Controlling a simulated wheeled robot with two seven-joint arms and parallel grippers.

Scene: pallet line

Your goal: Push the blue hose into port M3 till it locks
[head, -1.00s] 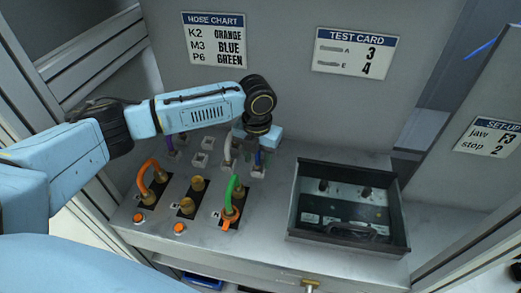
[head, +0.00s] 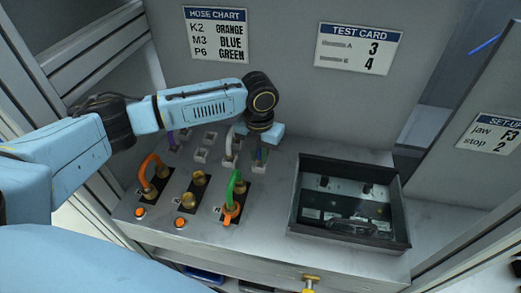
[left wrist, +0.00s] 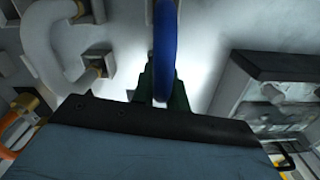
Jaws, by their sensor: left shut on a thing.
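The blue hose (left wrist: 166,50) shows upright in the left wrist view, between the dark fingers of my left gripper (left wrist: 163,88). In the head view my left gripper (head: 262,148) is over the back right of the bench, at the row of small hose holders, and largely hides the hose. My right gripper is not in view.
An orange hose (head: 149,164) is in the left port and a green hose (head: 232,184) in the right one. A white hose (head: 229,146) stands just left of my gripper. An open black-rimmed box (head: 296,205) stands to the right. The wall chart (head: 217,35) pairs M3 with blue.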

